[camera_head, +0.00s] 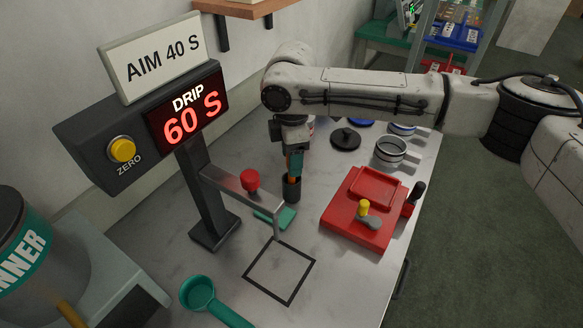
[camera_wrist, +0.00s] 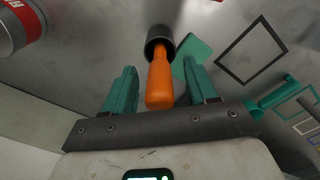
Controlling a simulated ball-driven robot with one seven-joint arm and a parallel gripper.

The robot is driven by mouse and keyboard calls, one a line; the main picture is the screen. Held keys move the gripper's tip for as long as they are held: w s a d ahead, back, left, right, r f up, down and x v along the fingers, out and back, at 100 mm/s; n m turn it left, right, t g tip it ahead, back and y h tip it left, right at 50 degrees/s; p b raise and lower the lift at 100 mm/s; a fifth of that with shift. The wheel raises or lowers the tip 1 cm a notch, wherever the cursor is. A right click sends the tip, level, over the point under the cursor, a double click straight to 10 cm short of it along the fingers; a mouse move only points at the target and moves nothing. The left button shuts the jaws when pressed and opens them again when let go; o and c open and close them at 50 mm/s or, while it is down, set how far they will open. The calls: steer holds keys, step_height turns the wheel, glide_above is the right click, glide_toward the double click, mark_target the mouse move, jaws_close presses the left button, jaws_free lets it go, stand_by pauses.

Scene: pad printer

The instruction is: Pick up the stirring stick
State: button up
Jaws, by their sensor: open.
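The stirring stick (camera_wrist: 161,80) shows in the wrist view as an orange handle, its far end inside a dark round holder (camera_wrist: 158,36). In the head view only a bit of orange (camera_head: 291,180) shows above the dark holder (camera_head: 291,192), which stands upright on the table. My gripper (camera_head: 294,164) points down right above the holder. In the wrist view my gripper (camera_wrist: 160,76) is open, with one teal finger on each side of the handle and a visible gap to both. The stick's lower part is hidden in the holder.
The drip timer (camera_head: 186,112) stands left, its arm with a red knob (camera_head: 250,180) reaching close to the holder. A teal pad (camera_head: 278,217) lies beside the holder. A red tray unit (camera_head: 352,230) stands right, a teal ladle (camera_head: 199,293) at the front. The black-outlined square (camera_head: 280,248) is empty.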

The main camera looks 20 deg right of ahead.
steer(key=shift+f, duration=0.15)
jaws_close()
stand_by(0.4)
